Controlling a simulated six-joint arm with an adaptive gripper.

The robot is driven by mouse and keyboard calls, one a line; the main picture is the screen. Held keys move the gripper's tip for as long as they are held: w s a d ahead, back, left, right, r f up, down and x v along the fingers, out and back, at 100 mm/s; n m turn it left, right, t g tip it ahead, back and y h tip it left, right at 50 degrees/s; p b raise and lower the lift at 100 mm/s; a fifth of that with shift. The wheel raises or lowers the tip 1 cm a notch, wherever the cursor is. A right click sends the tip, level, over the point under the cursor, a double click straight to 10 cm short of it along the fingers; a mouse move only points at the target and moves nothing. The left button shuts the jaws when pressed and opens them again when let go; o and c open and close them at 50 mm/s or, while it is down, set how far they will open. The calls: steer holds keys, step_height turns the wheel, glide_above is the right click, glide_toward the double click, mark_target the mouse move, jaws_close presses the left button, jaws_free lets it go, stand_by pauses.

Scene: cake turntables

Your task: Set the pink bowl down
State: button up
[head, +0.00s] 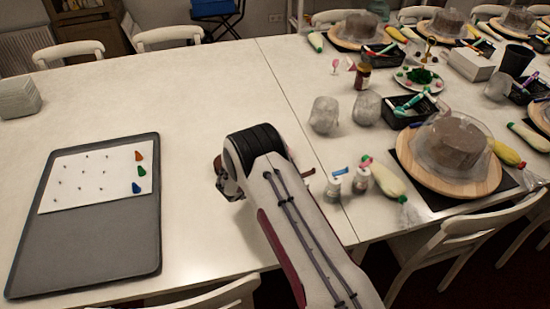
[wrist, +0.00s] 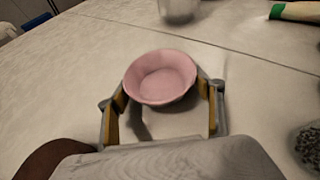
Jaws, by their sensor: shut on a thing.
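The pink bowl (wrist: 160,78) shows in the wrist view between the two fingers of my gripper (wrist: 165,108). My gripper is shut on it, one yellow-padded finger at each side. The bowl is upright, its empty inside facing the camera. A dark shadow lies on the white table below it, and I cannot tell how far above the table it is. In the head view my arm hides the bowl, and only part of my gripper (head: 228,185) shows at the left of the arm's end, over the white table.
A grey tray (head: 85,250) with a white sheet and small coloured cones lies at the left. Wooden turntables (head: 470,185) with cakes, black baskets, bottles and piping bags crowd the right. Two clear jars (head: 324,115) stand right of my arm. The table between tray and arm is clear.

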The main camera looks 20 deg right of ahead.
steer(key=shift+f, duration=0.1)
stand_by(0.3)
steer(key=o, duration=1.2)
steer(key=shift+v, duration=6.05)
steer(key=shift+w, duration=0.1)
